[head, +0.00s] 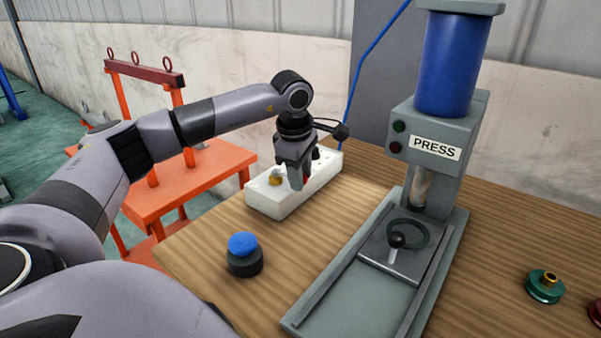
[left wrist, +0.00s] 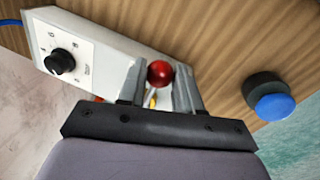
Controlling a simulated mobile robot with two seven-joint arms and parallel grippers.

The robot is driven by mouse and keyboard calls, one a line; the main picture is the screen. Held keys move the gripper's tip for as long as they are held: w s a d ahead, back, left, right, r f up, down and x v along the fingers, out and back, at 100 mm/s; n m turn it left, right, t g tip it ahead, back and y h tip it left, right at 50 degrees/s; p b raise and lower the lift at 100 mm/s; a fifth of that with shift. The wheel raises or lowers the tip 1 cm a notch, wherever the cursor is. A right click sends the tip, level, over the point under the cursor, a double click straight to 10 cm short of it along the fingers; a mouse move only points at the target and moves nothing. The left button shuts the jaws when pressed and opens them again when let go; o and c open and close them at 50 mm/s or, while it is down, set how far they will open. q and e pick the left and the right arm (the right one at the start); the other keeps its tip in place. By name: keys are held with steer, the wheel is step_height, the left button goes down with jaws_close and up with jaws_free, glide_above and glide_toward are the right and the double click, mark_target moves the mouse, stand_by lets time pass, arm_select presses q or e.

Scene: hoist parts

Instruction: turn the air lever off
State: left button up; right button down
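The air lever shows as a red ball knob (left wrist: 160,74) with a bit of yellow below it, on a white box (left wrist: 88,32) in the left wrist view. In the head view the same white box (head: 268,200) stands at the far left of the wooden table. My left gripper (head: 294,170) is over the box and points down. Its two fingers (left wrist: 159,85) stand on either side of the red knob, with almost no gap seen. Whether they press on it is not clear. The lever's stem is mostly hidden. My right gripper is in neither view.
A black dial (left wrist: 60,61) is on the box. A blue push button (head: 243,245) stands in front of it. The grey press (head: 437,150) rises to the right. A green part (head: 545,290) lies at far right. An orange stand (head: 190,175) is behind left.

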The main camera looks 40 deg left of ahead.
arm_select(q)
jaws_close()
